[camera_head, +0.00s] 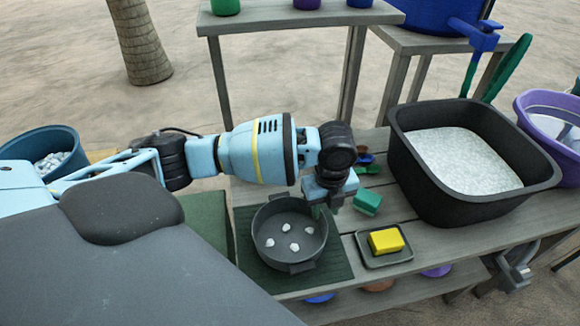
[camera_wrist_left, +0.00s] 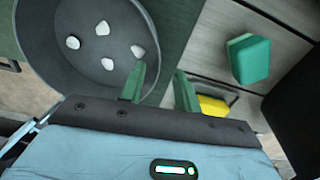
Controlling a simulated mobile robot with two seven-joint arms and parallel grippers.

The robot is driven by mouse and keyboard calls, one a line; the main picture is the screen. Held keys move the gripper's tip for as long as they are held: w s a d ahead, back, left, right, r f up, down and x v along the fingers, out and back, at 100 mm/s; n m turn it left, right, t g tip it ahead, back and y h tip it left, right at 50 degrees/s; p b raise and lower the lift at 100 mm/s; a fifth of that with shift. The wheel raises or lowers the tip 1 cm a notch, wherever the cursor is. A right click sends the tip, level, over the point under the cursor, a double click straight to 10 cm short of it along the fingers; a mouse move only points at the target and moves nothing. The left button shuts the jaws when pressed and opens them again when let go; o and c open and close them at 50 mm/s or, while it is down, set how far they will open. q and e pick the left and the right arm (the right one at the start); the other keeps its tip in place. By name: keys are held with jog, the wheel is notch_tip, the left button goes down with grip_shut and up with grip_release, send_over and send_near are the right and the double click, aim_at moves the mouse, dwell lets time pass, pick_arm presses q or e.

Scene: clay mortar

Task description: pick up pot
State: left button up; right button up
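A dark grey round pot (camera_head: 290,236) with several white pebbles in it stands on a dark green mat (camera_head: 330,272) on the wooden table. It has a small handle at its front and one at its back. My left gripper (camera_head: 328,208) is over the pot's right rim, pointing down. In the left wrist view the green fingers of my left gripper (camera_wrist_left: 160,85) are apart. One finger is at the inside of the pot (camera_wrist_left: 88,75), the other outside it, with the wall between them. I cannot tell whether they touch it. My right gripper is not in view.
A green sponge (camera_head: 367,202) and a yellow sponge (camera_head: 386,240) on a small grey tray (camera_head: 405,256) lie right of the pot. A large black tub (camera_head: 450,208) of white grains stands further right. A purple basin (camera_head: 530,118) is at the right edge.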

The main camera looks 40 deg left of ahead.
aim_at(323, 219)
pick_arm(q)
jog(key=f, duration=0.2)
jog(key=s+f, duration=0.1)
jog(key=f, duration=0.2)
jog(key=shift+d, duration=0.1)
grip_shut()
